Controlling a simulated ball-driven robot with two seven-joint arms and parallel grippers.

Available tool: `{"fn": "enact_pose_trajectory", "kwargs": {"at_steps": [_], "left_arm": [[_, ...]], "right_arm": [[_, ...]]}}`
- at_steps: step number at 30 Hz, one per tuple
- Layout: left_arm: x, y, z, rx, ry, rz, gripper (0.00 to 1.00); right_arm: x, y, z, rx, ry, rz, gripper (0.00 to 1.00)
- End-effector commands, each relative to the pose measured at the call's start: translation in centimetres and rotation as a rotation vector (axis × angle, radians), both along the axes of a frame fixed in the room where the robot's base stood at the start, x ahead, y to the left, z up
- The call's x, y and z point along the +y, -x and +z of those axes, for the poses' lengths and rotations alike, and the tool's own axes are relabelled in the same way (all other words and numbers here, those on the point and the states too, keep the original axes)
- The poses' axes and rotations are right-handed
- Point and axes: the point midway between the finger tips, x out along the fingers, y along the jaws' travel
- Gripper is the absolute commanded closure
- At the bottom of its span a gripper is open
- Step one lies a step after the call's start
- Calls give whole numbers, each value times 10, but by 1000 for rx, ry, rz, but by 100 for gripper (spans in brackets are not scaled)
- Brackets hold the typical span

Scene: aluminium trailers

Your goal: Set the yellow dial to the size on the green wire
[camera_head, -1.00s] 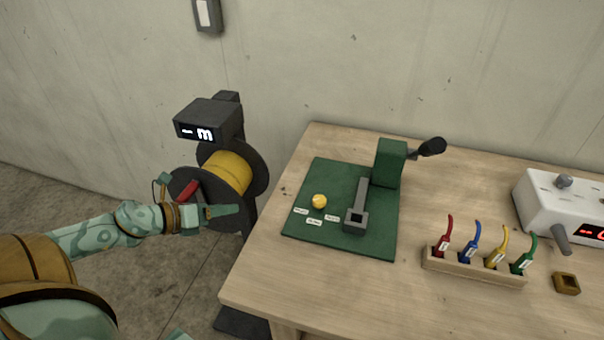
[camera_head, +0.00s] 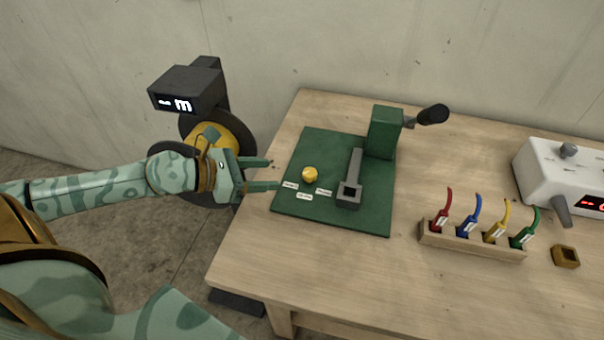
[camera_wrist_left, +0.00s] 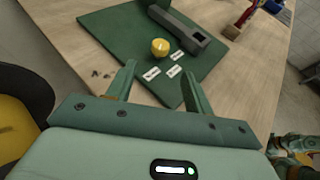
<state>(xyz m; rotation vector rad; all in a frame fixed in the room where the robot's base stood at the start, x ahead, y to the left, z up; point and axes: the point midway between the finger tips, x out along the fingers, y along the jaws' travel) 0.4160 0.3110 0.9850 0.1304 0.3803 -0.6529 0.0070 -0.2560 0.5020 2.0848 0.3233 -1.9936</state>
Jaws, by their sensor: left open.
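The yellow dial (camera_head: 310,174) sits on the green base plate (camera_head: 345,225) of the press, with small white labels in front of it. In the left wrist view the dial (camera_wrist_left: 160,46) lies ahead of my fingertips, with three labels beside it, too small to read. My left gripper (camera_head: 274,173) is open and empty at the table's left edge, left of the dial and apart from it. The green wire (camera_head: 524,236) stands in the wooden rack (camera_head: 470,246) with a white tag whose text is too small to read.
Red, blue and yellow wires share the rack. The press lever with a black knob (camera_head: 433,114) stands behind the plate. A white box with a red display (camera_head: 570,175) is at the right. A reel stand (camera_head: 187,88) is behind my left arm. The table front is clear.

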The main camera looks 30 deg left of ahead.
Motion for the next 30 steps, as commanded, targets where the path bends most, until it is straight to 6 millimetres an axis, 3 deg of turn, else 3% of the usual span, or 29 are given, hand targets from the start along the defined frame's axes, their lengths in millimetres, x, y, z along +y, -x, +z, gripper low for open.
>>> {"fn": "enact_pose_trajectory", "kwargs": {"at_steps": [5,15,28,30], "left_arm": [[-15,-21,-4,-8,4,2,48],[-50,-64,-30,-3,3,0,48],[-56,-72,-35,-1,0,-1,48],[-56,-72,-35,-1,0,-1,68]], "right_arm": [[2,-2,8,-5,-3,-2,64],[8,-4,13,-9,-10,-5,64],[5,-4,13,-9,-6,-3,64],[4,-3,13,-9,-5,-2,64]]}}
